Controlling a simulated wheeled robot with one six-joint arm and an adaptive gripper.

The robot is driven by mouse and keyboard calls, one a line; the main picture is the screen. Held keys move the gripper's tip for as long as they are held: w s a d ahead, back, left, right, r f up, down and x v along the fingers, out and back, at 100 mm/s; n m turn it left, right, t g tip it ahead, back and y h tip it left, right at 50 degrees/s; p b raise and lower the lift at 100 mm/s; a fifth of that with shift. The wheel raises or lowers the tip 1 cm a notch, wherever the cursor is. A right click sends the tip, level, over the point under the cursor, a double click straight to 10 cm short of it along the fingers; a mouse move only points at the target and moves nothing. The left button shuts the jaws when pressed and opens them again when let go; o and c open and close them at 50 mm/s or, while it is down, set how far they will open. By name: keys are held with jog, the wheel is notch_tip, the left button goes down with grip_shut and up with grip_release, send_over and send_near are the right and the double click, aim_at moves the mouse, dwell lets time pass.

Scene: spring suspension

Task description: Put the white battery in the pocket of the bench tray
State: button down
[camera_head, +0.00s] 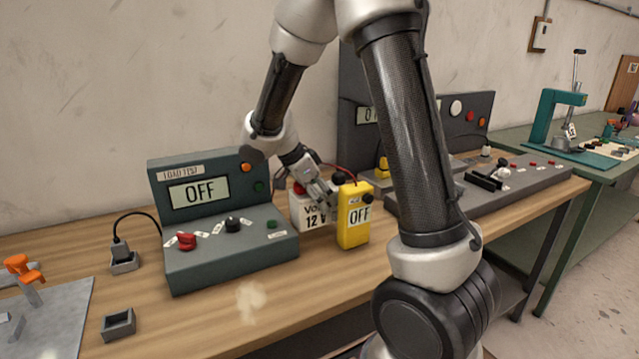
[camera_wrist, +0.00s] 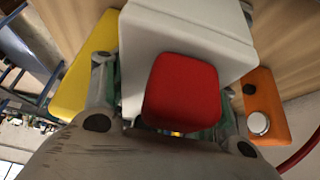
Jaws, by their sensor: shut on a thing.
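The white battery (camera_head: 308,212), a white block with a "12 V" label and a red cap on top, is on the wooden bench, partly behind a yellow meter. In the wrist view the battery (camera_wrist: 190,35) is between the fingers of my gripper (camera_wrist: 160,115), with the red cap nearest the camera. My gripper (camera_head: 322,195) is shut on it from above. I cannot tell whether its base touches the bench. A small open grey square tray with a pocket (camera_head: 118,325) sits at the front left of the bench and looks empty.
The yellow meter (camera_head: 357,232) reading OFF stands close beside the battery. A grey load tester (camera_head: 230,250) stands to the left. A black plug sits in a small holder (camera_head: 124,264) near the tester. A grey plate (camera_head: 60,315) with an orange-handled clamp is at far left. Bare wood lies in front.

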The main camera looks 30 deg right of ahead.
aim_at(320, 212)
jog(key=shift+f, duration=2.25)
jog(key=shift+f, duration=0.1)
jog(key=c, duration=0.7)
grip_release()
jog(key=shift+f, duration=0.1)
jog(key=shift+c, duration=0.2)
